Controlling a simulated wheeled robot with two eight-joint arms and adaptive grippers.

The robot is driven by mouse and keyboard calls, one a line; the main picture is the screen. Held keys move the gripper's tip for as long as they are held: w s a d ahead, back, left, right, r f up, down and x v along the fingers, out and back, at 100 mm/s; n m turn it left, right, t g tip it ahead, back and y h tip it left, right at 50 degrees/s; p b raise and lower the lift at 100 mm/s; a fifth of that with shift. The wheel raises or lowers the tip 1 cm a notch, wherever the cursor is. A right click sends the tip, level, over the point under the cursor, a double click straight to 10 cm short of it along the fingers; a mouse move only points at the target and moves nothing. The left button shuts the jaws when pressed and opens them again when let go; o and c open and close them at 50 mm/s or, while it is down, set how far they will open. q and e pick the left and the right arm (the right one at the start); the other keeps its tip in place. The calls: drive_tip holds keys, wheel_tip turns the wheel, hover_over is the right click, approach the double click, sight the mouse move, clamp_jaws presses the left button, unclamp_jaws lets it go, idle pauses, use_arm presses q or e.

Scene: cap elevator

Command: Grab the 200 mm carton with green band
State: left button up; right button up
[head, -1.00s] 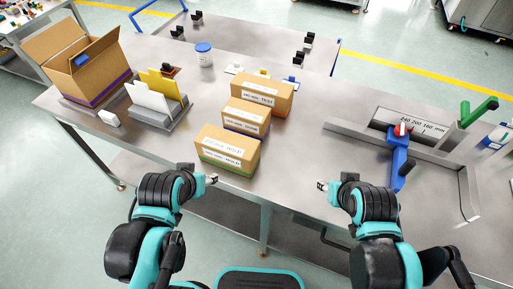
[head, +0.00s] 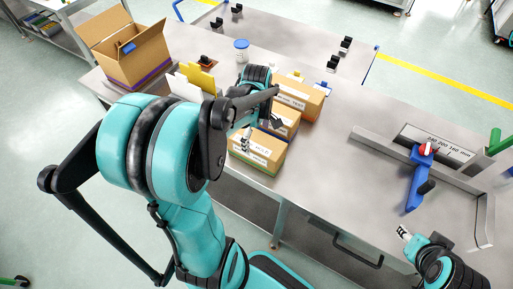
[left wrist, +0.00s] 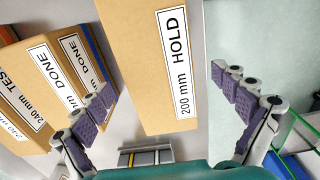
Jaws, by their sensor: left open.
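The carton with a green band (head: 262,148) stands at the front edge of the table, closest of three cartons in a row. In the left wrist view a tan carton labelled "200 mm HOLD" (left wrist: 150,55) lies between the spread fingers; no green band shows on it there. My left gripper (head: 246,138) is at the front carton, partly over it in the head view. In the left wrist view this gripper (left wrist: 165,90) is open, one finger to each side of the carton. My right gripper (head: 403,233) is at the lower right, away from the cartons; its jaw opening is unclear.
The middle carton (head: 287,122) and rear carton (head: 308,101) stand close behind. Labels "DONE" and "TEST 240 mm" show beside the left finger. An open box (head: 130,55) stands at the back left. A blue-handled measuring fixture (head: 418,185) is at the right. The table between is clear.

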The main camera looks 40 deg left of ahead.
use_arm(q)
wheel_tip(320, 180, down, 6)
drive_tip(key=shift+w+a+f+b, duration=0.1)
drive_tip(key=shift+a+b, duration=0.05)
drive_tip(key=shift+b, duration=0.9)
drive_tip(key=c, duration=1.9)
